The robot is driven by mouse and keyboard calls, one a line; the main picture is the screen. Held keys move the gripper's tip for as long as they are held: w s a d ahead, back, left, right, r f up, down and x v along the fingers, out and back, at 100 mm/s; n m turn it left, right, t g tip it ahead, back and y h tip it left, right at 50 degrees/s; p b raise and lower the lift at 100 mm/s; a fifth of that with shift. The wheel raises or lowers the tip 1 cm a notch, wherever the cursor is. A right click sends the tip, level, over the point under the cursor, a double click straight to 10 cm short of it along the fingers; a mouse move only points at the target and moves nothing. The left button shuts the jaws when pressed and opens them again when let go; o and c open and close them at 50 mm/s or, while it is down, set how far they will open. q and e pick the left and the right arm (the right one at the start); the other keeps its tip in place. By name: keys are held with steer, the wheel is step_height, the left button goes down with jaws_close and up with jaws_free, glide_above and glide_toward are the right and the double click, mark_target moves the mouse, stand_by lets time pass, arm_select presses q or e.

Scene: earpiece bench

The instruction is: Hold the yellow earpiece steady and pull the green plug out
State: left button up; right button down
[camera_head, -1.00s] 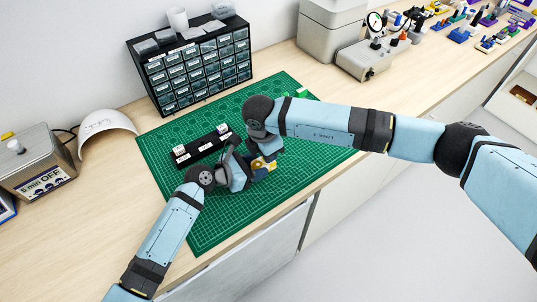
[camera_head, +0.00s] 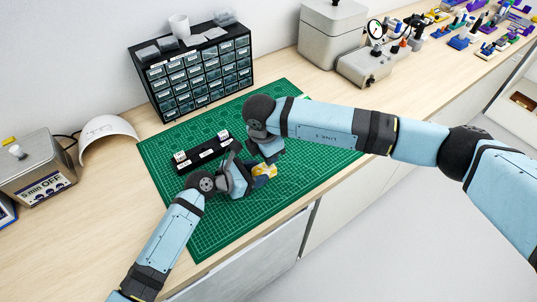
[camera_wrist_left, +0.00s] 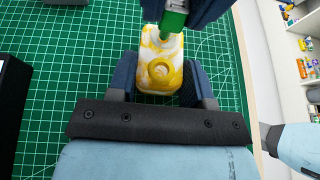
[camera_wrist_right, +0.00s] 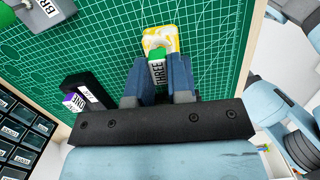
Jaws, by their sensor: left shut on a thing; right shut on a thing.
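The yellow and white earpiece (camera_head: 265,170) is above the green mat, small in the head view. In the left wrist view the earpiece (camera_wrist_left: 160,78) sits between the two fingers of my left gripper (camera_wrist_left: 158,72), which is shut on it. My right gripper (camera_wrist_right: 158,70) is shut on the green plug (camera_wrist_right: 157,55), which bears a white label reading THREE. The plug (camera_wrist_left: 174,20) points at the earpiece, and its green tip meets or overlaps the earpiece's far end. I cannot tell how deep it sits. In the head view the plug is hidden by my grippers.
A black rack (camera_head: 205,156) with white-labelled pieces stands on the green cutting mat (camera_head: 210,235), left of my grippers. A drawer cabinet (camera_head: 200,75) stands behind. A white shell (camera_head: 108,137) and a metal box (camera_head: 32,165) are at left. The mat's front part is clear.

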steer(key=shift+r, duration=0.55)
steer(key=shift+r, duration=2.95)
arm_select(q)
steer(key=o, duration=1)
steer(key=v, duration=1.2)
steer(key=shift+s, duration=0.1)
arm_select(e)
steer(key=shift+s+f, duration=0.1)
